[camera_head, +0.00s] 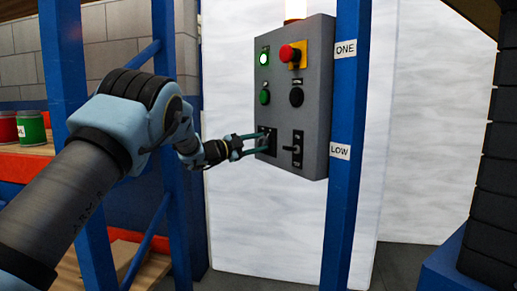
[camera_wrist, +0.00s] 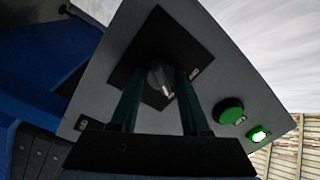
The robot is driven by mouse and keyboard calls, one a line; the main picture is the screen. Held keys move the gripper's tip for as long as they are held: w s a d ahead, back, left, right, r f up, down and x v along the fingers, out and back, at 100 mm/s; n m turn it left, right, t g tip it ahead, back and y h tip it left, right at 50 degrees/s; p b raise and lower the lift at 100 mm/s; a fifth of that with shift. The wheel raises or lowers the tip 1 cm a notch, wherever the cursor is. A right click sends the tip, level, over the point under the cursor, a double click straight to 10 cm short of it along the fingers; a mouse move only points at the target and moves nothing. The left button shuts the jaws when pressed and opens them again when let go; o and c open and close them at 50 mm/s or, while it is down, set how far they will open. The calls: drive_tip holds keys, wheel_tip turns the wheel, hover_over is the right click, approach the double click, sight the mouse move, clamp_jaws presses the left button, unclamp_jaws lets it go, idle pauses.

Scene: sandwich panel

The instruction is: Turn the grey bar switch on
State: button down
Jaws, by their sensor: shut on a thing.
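The grey bar switch (camera_wrist: 158,77) sits on a black square plate (camera_wrist: 150,42) on the grey control panel (camera_wrist: 225,62). In the wrist view it lies between the two dark fingers of my gripper (camera_wrist: 161,84), and its white mark points down and slightly right, in the picture. In the head view my gripper (camera_head: 265,142) reaches from the left to the panel's lower left and is shut on the switch. The fingers mostly hide the switch there. A small label (camera_wrist: 195,73) by the plate is too small to read surely.
A grey lever switch (camera_head: 291,149) is close to the right of my gripper. Above are a green button (camera_head: 264,97), a black knob (camera_head: 296,97), a lit green lamp (camera_head: 263,59) and a red mushroom button (camera_head: 288,53) on yellow. A blue post (camera_head: 345,110) stands right of the panel.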

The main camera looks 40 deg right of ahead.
idle(0.4)
drive_tip(key=shift+c, duration=1.9)
unclamp_jaws()
drive_tip(key=w+a, duration=0.2)
drive_tip(key=a, duration=0.8)
drive_tip(key=shift+a+f+b, duration=0.3)
drive_tip(key=shift+f+b, duration=0.1)
drive_tip(key=shift+b, duration=0.05)
